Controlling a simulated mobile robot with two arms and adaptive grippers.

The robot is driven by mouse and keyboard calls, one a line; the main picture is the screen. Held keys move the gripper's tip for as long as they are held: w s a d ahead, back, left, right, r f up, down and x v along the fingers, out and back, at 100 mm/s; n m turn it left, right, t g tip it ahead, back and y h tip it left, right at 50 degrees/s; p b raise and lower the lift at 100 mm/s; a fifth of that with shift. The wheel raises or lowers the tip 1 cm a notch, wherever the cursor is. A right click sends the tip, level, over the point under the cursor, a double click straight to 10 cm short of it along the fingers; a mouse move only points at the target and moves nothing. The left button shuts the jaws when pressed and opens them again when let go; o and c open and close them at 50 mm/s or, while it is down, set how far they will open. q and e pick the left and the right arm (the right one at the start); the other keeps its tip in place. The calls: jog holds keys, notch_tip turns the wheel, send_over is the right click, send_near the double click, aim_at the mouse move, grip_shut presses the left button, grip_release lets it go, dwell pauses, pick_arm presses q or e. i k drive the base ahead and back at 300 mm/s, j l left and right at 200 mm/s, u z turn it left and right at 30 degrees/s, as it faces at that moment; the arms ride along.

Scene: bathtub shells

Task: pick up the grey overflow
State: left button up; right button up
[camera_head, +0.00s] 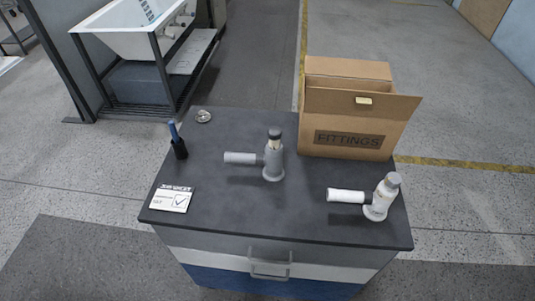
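A grey overflow fitting (272,161) stands upright on the dark top of a cabinet, near its middle. It has a darker cap on top and a side pipe pointing left. A similar white fitting (376,203) with a grey-brown cap stands at the right front of the top, its pipe also pointing left. Neither of my grippers shows in the head view.
An open cardboard box marked FITTINGS (349,138) stands at the back right of the cabinet top (250,215). A dark holder with a blue pen (179,142), a small metal disc (203,116) and a card (171,199) lie along the left. A white bathtub (135,27) sits on a rack behind.

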aim_at(273, 172)
jog(key=j+u, duration=0.1)
jog(key=j, duration=0.7)
jog(key=i+j+u, duration=0.1)
jog(key=j, duration=0.7)
jog(key=i, duration=0.05)
